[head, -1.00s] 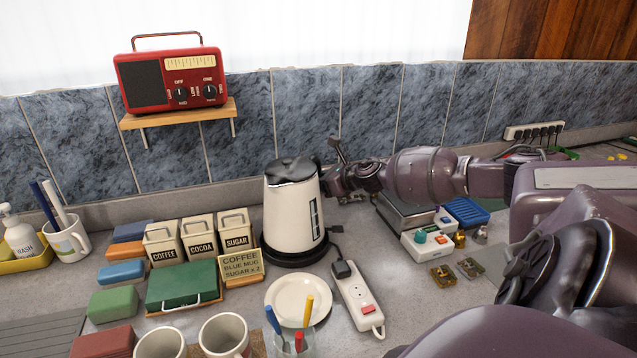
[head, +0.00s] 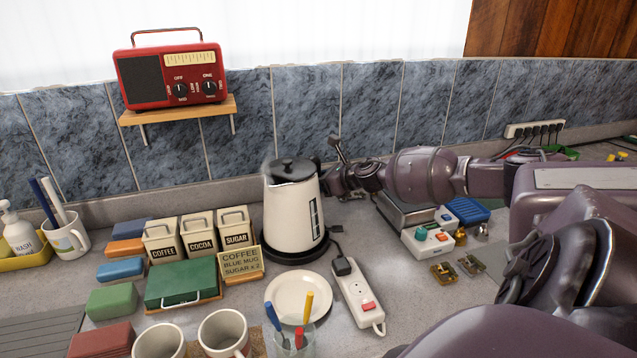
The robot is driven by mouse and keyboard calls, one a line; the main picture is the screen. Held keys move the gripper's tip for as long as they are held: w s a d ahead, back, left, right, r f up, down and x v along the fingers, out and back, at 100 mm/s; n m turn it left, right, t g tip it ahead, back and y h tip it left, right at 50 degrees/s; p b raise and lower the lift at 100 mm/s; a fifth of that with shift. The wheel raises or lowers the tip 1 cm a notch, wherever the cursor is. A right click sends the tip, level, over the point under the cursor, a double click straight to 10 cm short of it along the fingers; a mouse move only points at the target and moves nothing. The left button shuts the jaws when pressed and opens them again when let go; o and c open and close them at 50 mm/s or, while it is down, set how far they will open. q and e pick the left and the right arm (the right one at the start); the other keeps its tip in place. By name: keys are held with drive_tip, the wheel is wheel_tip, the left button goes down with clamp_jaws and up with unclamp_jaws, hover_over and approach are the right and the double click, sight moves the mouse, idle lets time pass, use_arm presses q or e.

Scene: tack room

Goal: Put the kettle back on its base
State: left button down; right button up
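The white kettle (head: 291,216) with a dark lid stands upright at the middle of the counter, its handle on the right side. Its black round base (head: 296,255) shows beneath it, and the kettle appears seated on it. My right gripper (head: 328,181) is at the kettle's handle, coming from the right. One finger sticks up behind; the handle area is partly hidden by the gripper, so I cannot tell whether the fingers are closed on it. My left gripper is not in view.
Coffee, cocoa and sugar canisters (head: 200,236) and a note card (head: 240,265) stand left of the kettle. A white plate (head: 283,293), a pen cup (head: 292,340) and a power strip (head: 358,295) lie in front. A red radio (head: 170,78) sits on a wall shelf.

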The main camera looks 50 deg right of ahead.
drive_tip(key=shift+s+f, duration=0.15)
drive_tip(key=shift+f, duration=0.15)
drive_tip(key=p+v, duration=0.3)
drive_tip(key=v, duration=0.8)
drive_tip(key=shift+p, duration=0.4)
drive_tip(key=shift+r, duration=0.1)
idle(0.9)
